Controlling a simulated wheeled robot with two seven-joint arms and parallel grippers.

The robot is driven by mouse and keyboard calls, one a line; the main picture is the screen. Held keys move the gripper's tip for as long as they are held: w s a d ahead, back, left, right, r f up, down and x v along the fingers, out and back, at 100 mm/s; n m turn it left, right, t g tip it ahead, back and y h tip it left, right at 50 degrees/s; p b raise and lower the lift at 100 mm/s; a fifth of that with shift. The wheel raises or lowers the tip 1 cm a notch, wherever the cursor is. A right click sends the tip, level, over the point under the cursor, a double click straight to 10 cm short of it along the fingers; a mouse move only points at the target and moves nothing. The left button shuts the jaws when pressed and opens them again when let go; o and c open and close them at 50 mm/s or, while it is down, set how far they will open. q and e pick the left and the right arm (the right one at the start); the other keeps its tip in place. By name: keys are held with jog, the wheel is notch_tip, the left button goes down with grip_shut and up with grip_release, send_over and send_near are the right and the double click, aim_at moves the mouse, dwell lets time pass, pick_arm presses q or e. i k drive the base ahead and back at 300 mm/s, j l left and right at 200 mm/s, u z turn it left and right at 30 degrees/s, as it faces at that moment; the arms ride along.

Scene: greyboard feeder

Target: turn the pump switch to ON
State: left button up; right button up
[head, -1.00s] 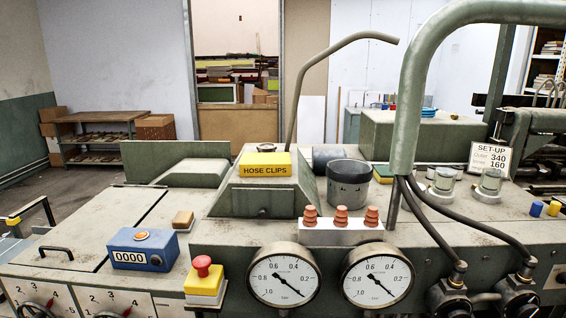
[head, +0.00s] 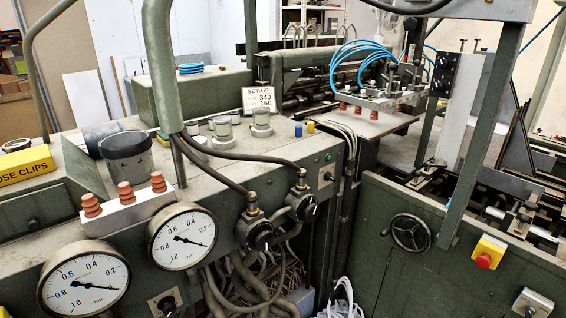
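No switch in view carries a readable pump or ON label, so I cannot tell which one is the pump switch. A small plate with a dark switch (head: 327,177) sits on the green machine's front, right of the hoses. A dark rotary switch on a light plate (head: 167,305) is at the bottom edge, below the gauges. A grey box with a small switch (head: 532,303) is at the bottom right. Two black knobs with white marks, a left one (head: 260,237) and a right one (head: 306,206), sit under the black hoses. Neither gripper is in view.
Two round gauges, one nearer (head: 84,284) and one farther (head: 182,237), stand out from the front. A red stop button on a yellow box (head: 483,260) and a black handwheel (head: 409,233) are on the right panel. A green pipe (head: 158,70) rises in front of the machine top.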

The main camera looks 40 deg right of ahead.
aim_at(328, 176)
jog(key=z, duration=1.6)
